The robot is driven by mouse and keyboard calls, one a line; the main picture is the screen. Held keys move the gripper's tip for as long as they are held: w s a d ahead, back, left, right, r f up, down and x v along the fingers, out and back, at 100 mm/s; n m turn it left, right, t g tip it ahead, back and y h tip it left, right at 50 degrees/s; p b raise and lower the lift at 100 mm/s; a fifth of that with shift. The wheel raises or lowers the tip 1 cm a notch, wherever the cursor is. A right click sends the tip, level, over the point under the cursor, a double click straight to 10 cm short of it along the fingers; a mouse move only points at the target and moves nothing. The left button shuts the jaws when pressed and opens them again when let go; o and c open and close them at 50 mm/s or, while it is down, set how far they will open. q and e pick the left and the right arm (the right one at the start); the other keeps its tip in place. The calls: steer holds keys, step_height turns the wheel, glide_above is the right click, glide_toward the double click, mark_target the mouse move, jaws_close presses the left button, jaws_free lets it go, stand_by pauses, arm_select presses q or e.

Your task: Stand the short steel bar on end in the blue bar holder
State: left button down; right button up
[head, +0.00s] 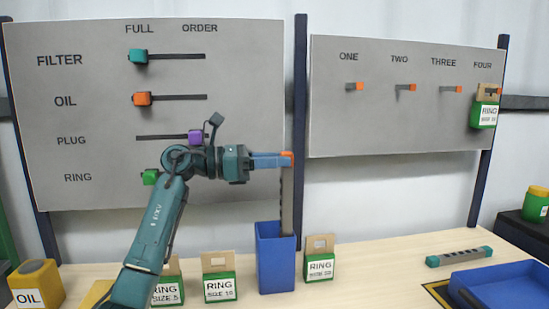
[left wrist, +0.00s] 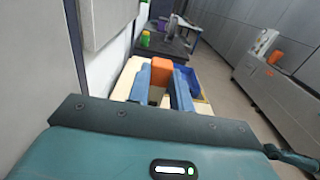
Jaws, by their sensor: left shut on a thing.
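My left gripper (head: 284,160) is shut on the upper end of an upright grey steel bar (head: 286,200) with an orange top. The left wrist view shows the orange end (left wrist: 161,72) between the two blue fingers (left wrist: 160,92). The bar hangs over the blue bar holder (head: 276,266), an open-topped box on the table. Its lower end meets the holder's opening near the right side. The front wall may hide the tip, so I cannot tell how deep it reaches.
Ring boxes (head: 220,288) (head: 319,262) stand on both sides of the holder. A grey bar with green ends (head: 459,256) lies at right, behind a blue tray (head: 500,290). Boards with sliders (head: 70,130) and hooks (head: 400,125) stand behind. An OIL container (head: 36,281) is at left.

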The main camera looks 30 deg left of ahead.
mark_target(286, 202)
arm_select(q)
step_height(286, 202, down, 4)
steer(key=shift+r+b, duration=0.2)
steer(key=shift+b, duration=1.05)
arm_select(e)
steer(key=shift+s+d+t, duration=0.3)
steer(key=shift+d+t, duration=0.1)
steer(key=shift+d, duration=0.2)
steer(key=shift+r, duration=0.2)
arm_select(q)
steer(key=c, duration=1.5)
jaws_free()
steer(key=o, duration=0.3)
steer(key=shift+o, duration=0.2)
arm_select(e)
steer(key=shift+s+a+f, duration=0.15)
steer(key=shift+f, duration=0.15)
arm_select(q)
steer(key=shift+a, duration=0.1)
